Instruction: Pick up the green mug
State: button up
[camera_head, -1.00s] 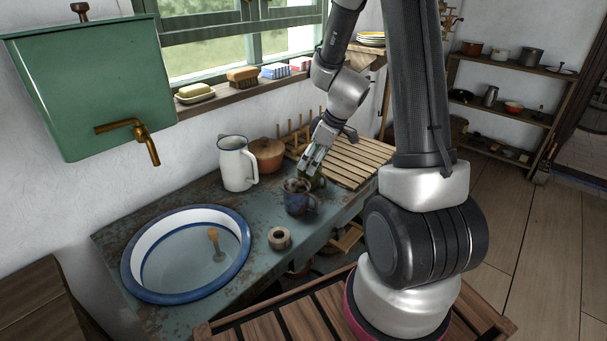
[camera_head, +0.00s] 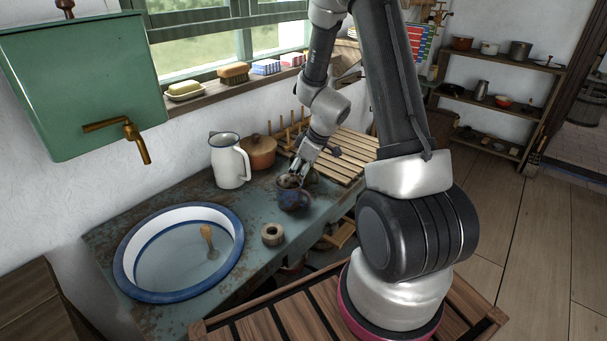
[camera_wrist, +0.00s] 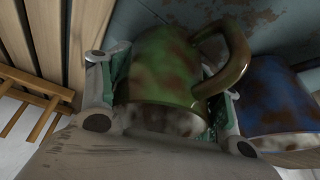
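The green mug (camera_wrist: 165,75), with rusty brown blotches, fills the space between my fingers in the wrist view. Its handle points up and right, passing over the right finger. My gripper (camera_wrist: 168,98) is open around the mug, one finger on each side and very close to its wall; I cannot tell whether they touch it. In the head view my gripper (camera_head: 301,170) is low over the counter, behind the blue mug. The green mug (camera_head: 313,177) is mostly hidden there by the gripper and blue mug.
A blue mug (camera_head: 291,199) stands close beside the green one; it also shows at the right in the wrist view (camera_wrist: 280,100). A wooden rack (camera_head: 350,150) lies behind. A white jug (camera_head: 229,165), brown pot (camera_head: 262,158) and basin (camera_head: 125,255) stand left.

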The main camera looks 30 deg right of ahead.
notch_tip(320, 180, up, 10)
dwell(0.6)
dwell(1.2)
